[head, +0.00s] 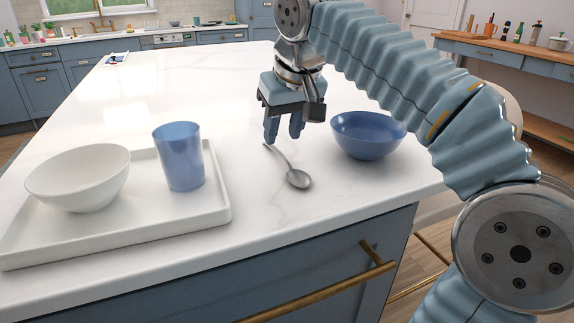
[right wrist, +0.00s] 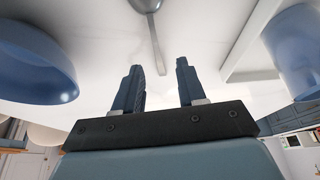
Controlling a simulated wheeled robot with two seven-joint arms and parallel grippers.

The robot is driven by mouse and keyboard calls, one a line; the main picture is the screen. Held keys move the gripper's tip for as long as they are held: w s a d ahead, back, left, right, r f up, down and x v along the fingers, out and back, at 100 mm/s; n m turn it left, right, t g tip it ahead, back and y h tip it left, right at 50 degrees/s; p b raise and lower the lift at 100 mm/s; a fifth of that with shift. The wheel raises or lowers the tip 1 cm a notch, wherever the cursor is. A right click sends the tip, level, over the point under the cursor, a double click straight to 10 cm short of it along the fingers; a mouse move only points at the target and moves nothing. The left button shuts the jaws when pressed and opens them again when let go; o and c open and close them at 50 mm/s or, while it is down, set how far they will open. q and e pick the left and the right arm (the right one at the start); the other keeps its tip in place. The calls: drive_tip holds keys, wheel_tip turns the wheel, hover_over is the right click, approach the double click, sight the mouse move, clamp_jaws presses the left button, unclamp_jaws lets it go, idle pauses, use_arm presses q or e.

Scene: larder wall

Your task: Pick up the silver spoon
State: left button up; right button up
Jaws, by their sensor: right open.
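The silver spoon (head: 290,172) lies on the white countertop, its bowl toward the front edge and its handle pointing back beneath my right gripper. My right gripper (head: 284,138) points down over the handle end, with its fingers apart and nothing between them. In the right wrist view the spoon handle (right wrist: 158,50) runs to a spot just beyond and between the open fingertips (right wrist: 158,68). The gripper seems just above the counter; I cannot tell the exact gap. My left gripper is not in view.
A blue bowl (head: 366,136) stands close to the right of the spoon. To the left, a white tray (head: 130,232) holds a white bowl (head: 80,180) and a blue cup (head: 180,158). The counter (head: 150,85) behind is mostly clear. A brass handle (head: 320,290) sticks out below the front edge.

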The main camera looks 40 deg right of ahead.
sight(280, 152)
drive_tip(key=x, duration=0.5)
drive_tip(key=shift+s+d, duration=0.1)
drive_tip(key=shift+d, duration=0.05)
clamp_jaws()
